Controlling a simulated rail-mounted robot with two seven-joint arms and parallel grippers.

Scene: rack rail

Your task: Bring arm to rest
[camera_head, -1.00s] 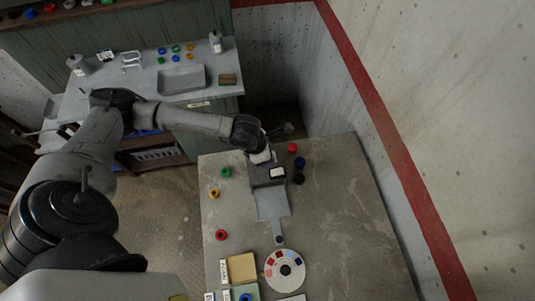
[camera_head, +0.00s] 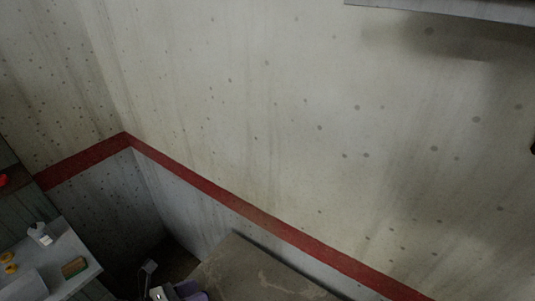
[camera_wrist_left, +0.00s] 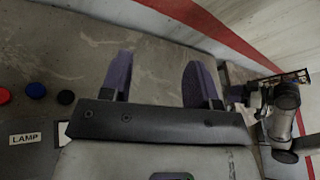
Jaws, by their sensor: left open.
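My left gripper (camera_head: 176,291) shows only in part at the bottom edge of the head view, at the near end of the grey bench top. In the left wrist view its two purple fingers (camera_wrist_left: 160,80) stand wide apart with nothing between them. The grey, stained bench top (camera_wrist_left: 70,50) lies beyond the fingers. The rest of my left arm is outside the head view.
In the wrist view, a red button (camera_wrist_left: 4,95), a blue button (camera_wrist_left: 36,90) and a LAMP label (camera_wrist_left: 25,138) are at left. The head view shows a concrete wall (camera_head: 300,100) with a red stripe, a side table (camera_head: 75,250) with a sponge (camera_head: 75,267), and a bench corner (camera_head: 255,270).

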